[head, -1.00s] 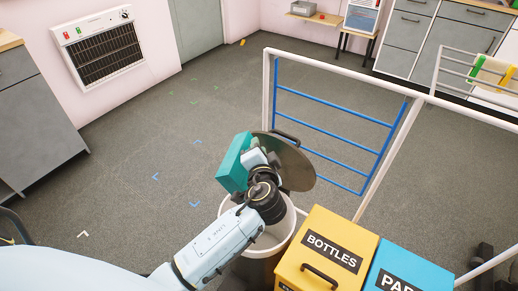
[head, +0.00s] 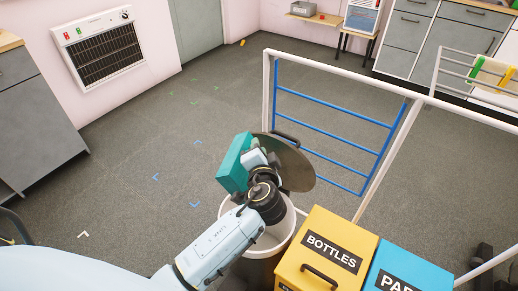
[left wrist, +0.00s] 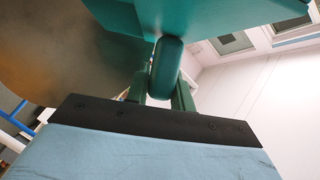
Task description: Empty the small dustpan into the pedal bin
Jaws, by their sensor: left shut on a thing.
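The teal dustpan (head: 235,163) is tilted steeply on its side above the pedal bin. My left gripper (left wrist: 160,85) is shut on its handle (left wrist: 167,66), and the pan body (left wrist: 230,15) fills the top of the left wrist view. The pedal bin (head: 271,240) stands below my left arm with a pale open rim. Its round dark metal lid (head: 298,170) is raised and leans back behind the gripper. My arm hides part of the bin's mouth, and I cannot see the dustpan's inside. My right gripper is not in view.
A yellow BOTTLES box (head: 328,250) and a blue box (head: 405,272) stand right of the bin. A white rail frame with blue bars (head: 335,108) is behind them. The floor to the left is clear, with small corner marks.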

